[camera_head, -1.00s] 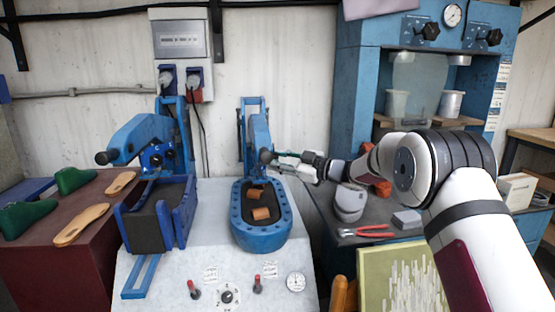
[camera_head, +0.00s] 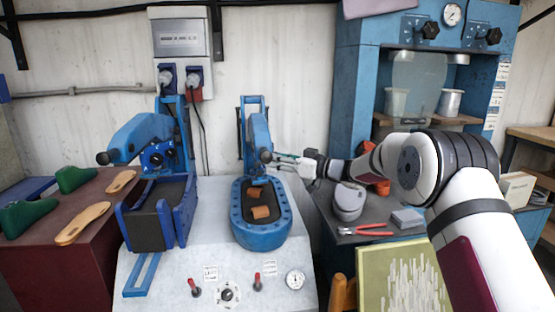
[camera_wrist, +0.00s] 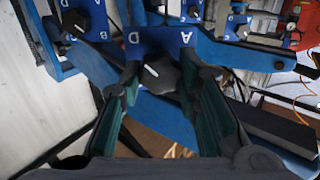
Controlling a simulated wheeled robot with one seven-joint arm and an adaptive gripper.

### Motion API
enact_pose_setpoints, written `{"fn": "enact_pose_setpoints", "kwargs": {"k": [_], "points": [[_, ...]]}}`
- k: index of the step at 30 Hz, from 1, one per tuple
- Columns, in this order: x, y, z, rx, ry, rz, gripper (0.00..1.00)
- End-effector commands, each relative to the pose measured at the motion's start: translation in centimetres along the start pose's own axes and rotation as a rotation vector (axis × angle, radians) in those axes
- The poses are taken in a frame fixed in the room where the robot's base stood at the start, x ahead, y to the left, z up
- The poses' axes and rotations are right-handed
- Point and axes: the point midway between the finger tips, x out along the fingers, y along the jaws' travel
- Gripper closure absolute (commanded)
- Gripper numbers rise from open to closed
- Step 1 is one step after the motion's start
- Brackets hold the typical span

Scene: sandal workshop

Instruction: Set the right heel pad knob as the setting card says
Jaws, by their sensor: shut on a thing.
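The right heel pad knob (camera_wrist: 160,78) is dark, with a white pointer line, and sits on a blue plate lettered A and D (camera_wrist: 185,38). My gripper (camera_wrist: 162,72) is shut on this knob, with a green-padded finger on each side. The fingers hide parts of the plate, so I cannot tell which letter the pointer meets. In the head view my gripper (camera_head: 276,158) reaches from the right to the head of the right blue press (camera_head: 256,130); the knob is hidden there.
The left blue press (camera_head: 145,135) has its own knob (camera_head: 155,157). Brown pads (camera_head: 261,212) lie in the right press's tray (camera_head: 262,236). Red levers (camera_head: 258,281), a dial (camera_head: 228,294) and a gauge (camera_head: 295,280) are at the bench front. Pliers (camera_head: 366,231) lie below my arm.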

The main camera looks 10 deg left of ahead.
Motion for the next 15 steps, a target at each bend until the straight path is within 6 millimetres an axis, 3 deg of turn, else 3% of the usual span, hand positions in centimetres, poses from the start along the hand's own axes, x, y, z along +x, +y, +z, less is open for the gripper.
{"fn": "enact_pose_setpoints", "kwargs": {"k": [10, 11, 13, 15], "points": [[-0.07, 0.02, 0.25, 0.004, -0.003, 0.000, 0.98], [-0.07, 0.02, 0.25, 0.004, -0.003, 0.000, 0.63], [-0.06, 0.02, 0.22, 0.004, -0.003, 0.000, 0.49], [-0.05, 0.01, 0.18, 0.003, -0.002, 0.000, 0.49]]}}
